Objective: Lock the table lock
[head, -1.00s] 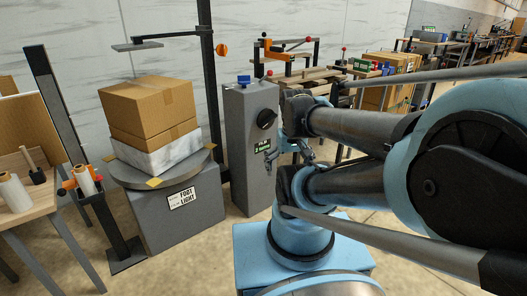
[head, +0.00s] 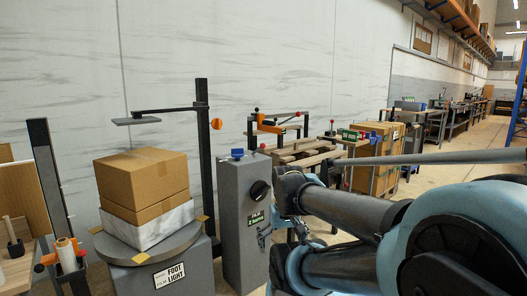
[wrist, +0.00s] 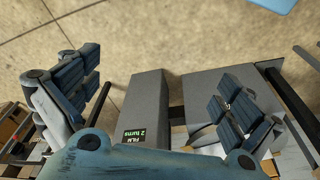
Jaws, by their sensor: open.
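A grey round turntable (head: 108,251) stands on a grey base labelled "FOOT LIGHT" and carries a carton on a wrapped white block. No part is marked as a table lock, so I cannot tell which it is. A grey control box (head: 233,222) right of the turntable has a black dial (head: 260,190), a blue knob (head: 238,153) on top and a green-lettered display (head: 256,219). My gripper (head: 264,237) is in front of this box's right side. In the wrist view my gripper (wrist: 155,104) has its fingers wide apart with nothing held, over the box and floor.
A black post (head: 203,130) with an orange knob (head: 216,123) rises behind the turntable. A film stand with orange clamps (head: 67,257) and a wooden table are at the left. A pallet (head: 305,155) and a wooden crate (head: 372,165) stand behind the box. Open floor lies at the right.

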